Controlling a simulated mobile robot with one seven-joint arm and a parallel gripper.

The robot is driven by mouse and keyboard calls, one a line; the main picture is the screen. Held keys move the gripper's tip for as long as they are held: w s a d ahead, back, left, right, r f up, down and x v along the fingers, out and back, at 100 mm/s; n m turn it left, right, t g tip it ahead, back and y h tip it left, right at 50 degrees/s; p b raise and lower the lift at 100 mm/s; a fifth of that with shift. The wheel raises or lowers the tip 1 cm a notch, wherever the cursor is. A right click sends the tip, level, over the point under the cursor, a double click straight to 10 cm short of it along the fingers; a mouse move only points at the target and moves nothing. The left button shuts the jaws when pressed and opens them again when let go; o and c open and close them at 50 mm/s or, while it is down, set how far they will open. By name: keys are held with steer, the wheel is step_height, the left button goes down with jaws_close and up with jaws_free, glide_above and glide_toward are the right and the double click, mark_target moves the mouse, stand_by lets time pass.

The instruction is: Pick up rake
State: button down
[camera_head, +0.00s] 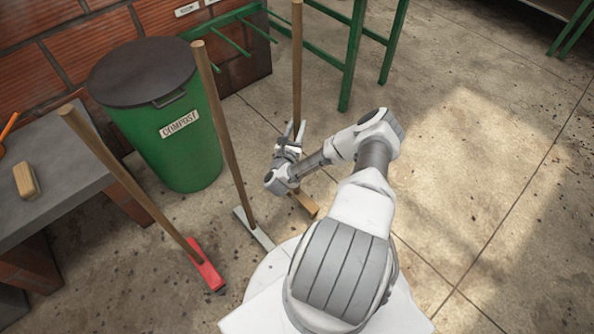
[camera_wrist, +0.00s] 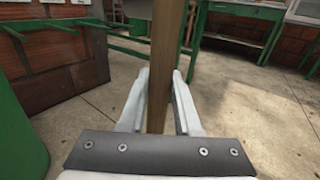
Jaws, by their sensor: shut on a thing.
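Several long-handled tools stand upright or leaning near me in the head view. My gripper (camera_head: 296,132) is shut around the wooden handle (camera_head: 297,65) of the rightmost one, whose tan head (camera_head: 304,204) is on the floor, partly hidden by my arm. In the wrist view the handle (camera_wrist: 166,60) runs upright between the two fingers of my gripper (camera_wrist: 160,85). A second tool (camera_head: 222,125) has a grey head on the floor, and a third (camera_head: 130,185) has a red head. I cannot tell from the heads which one is the rake.
A green compost bin (camera_head: 165,135) with a dark lid stands at the left by a brick wall. A grey bench (camera_head: 60,180) with a brush (camera_head: 26,180) is at the far left. Green metal frames (camera_head: 352,55) stand behind the held handle. The floor on the right is clear.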

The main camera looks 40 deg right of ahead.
steer(key=shift+r, duration=0.25)
